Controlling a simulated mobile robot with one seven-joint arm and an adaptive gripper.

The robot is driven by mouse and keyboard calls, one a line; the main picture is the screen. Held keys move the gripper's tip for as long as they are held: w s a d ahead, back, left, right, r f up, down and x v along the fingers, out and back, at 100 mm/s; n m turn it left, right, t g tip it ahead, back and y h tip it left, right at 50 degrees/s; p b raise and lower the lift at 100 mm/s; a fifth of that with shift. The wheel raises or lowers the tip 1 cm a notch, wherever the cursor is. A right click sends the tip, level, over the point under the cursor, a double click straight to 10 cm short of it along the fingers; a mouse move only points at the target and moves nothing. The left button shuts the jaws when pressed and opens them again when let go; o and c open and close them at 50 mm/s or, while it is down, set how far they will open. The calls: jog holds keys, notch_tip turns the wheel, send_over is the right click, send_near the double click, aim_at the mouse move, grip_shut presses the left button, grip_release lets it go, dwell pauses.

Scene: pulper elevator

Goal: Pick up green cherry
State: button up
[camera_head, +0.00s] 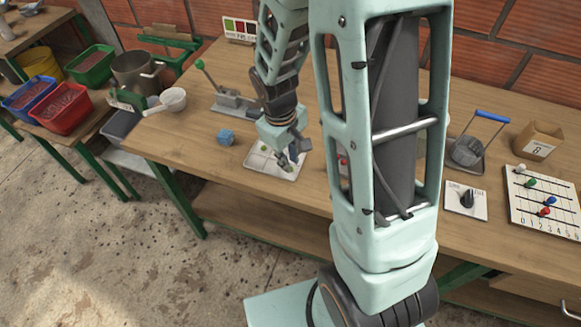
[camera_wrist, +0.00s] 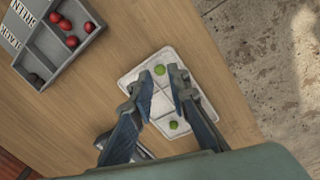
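A white tray with dividing lines (camera_wrist: 136,79) lies on the wooden table and also shows in the head view (camera_head: 258,165). One green cherry (camera_wrist: 160,69) sits on it, between the fingertips as seen in the wrist view. A second green cherry (camera_wrist: 173,125) lies on the tray nearer my wrist, between the fingers' bases in the picture. My gripper (camera_wrist: 160,75) is open and points down over the tray; in the head view my gripper (camera_head: 289,158) is above the tray's right part. Whether the fingertips reach the cherry's height is unclear. Nothing is held.
A grey compartment box (camera_wrist: 53,54) with several red cherries, a dark one and labels stands at upper left in the wrist view. The table's front edge is close.

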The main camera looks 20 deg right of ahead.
jog(key=shift+w+d+f, duration=0.1)
jog(key=shift+d+f, duration=0.05)
jog(key=shift+f, duration=1.1)
jog(key=shift+c, duration=0.3)
jog(key=shift+c, duration=1.2)
